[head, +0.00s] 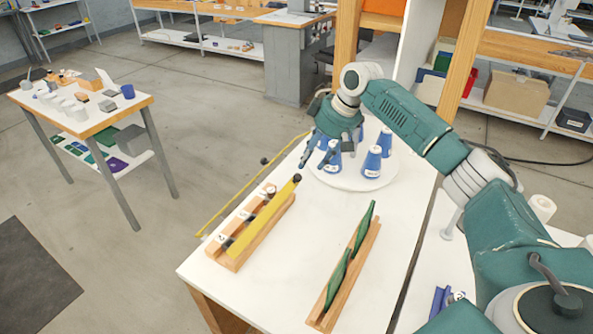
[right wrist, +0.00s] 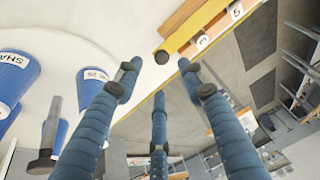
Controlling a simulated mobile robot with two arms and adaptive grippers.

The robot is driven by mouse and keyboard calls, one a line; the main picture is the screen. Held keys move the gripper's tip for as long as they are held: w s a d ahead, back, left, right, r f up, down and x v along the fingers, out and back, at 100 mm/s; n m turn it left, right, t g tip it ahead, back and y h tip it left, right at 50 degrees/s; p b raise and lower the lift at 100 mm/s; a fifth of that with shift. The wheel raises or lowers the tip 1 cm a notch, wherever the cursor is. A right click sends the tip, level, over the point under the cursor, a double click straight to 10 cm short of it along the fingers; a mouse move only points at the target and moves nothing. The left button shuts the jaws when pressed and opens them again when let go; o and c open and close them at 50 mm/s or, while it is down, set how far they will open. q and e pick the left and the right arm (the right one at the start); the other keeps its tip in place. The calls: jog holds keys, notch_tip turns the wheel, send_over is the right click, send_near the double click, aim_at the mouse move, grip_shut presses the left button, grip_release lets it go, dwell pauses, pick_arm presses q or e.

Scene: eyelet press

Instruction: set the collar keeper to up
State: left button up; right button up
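No part in view is readable as the collar keeper. The likeliest is a yellow bar (head: 265,215) lying along a wooden block (head: 232,262) with labelled slots, with a dark round knob (head: 297,178) at its far end. I cannot read its setting. In the right wrist view the knob (right wrist: 162,57) is beyond my fingertips, beside the yellow bar (right wrist: 190,27) and number labels. My right gripper (head: 311,155) hangs over the white table near that knob, beside the blue cups. Its fingers (right wrist: 158,88) are spread, with nothing between them. My left gripper is not in view.
Blue labelled cups (head: 372,162) stand on a round white turntable (head: 345,180), close to my right gripper. A wooden rack (head: 345,280) with green plates stands at the front of the white table (head: 300,235). A side table (head: 85,120) with small items stands left.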

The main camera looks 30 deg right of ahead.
aim_at(299, 176)
jog(key=p+x, duration=0.1)
jog(key=x, duration=0.6)
jog(key=shift+w+a, duration=0.15)
jog(key=shift+a, duration=0.1)
jog(key=shift+w+f, duration=0.1)
jog(key=shift+f, duration=0.35)
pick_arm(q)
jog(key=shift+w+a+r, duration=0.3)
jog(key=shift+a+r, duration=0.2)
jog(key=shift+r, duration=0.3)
pick_arm(e)
jog(key=shift+c, duration=0.2)
jog(key=c, duration=0.9)
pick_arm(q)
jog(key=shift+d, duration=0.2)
pick_arm(e)
grip_shut()
